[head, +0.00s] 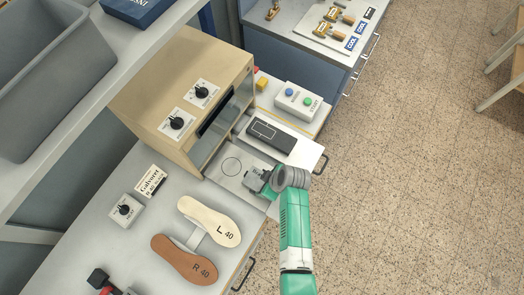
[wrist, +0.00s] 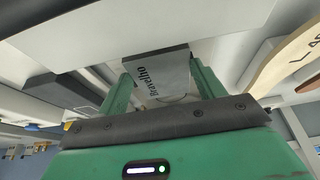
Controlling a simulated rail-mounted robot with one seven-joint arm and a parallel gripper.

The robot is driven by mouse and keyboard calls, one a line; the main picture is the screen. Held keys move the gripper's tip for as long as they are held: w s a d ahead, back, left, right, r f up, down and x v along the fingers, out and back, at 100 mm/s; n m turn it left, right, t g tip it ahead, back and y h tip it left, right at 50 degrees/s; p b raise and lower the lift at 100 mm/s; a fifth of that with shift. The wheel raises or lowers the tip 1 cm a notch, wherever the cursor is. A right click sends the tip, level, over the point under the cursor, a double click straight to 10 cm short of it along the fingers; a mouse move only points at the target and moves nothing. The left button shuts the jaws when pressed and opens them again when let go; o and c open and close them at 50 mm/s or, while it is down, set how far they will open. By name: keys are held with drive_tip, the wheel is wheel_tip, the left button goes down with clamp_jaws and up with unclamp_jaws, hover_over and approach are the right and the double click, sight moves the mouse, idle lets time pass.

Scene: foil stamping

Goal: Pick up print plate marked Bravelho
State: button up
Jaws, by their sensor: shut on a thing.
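The print plate marked Bravelho (wrist: 172,68) is a small grey rectangular plate with dark lettering. In the wrist view it sits between the two green fingers of my gripper (wrist: 162,82), which is shut on it. In the head view my gripper (head: 266,183) is over the front of the light tray (head: 229,182) before the wooden machine, near a printed circle outline. A small grey piece at its tip there looks like the plate. Whether the plate touches the tray below cannot be told.
The wooden machine (head: 165,80) with two dials stands behind. A dark block (head: 272,135) and a button box (head: 301,107) are to the right. The L 40 insole (head: 212,220) and R 40 insole (head: 184,258) lie at the front left.

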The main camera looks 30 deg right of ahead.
drive_tip(key=shift+r, duration=0.15)
drive_tip(key=shift+r, duration=0.25)
wheel_tip(320, 180, up, 3)
drive_tip(key=shift+a+f, duration=0.1)
drive_tip(key=s+a+r, duration=0.1)
drive_tip(key=s+a, duration=0.9)
drive_tip(key=s, duration=0.1)
drive_tip(key=shift+s+a+r+b, duration=0.25)
drive_tip(key=shift+s+a+b, duration=0.05)
drive_tip(key=shift+s+b, duration=0.1)
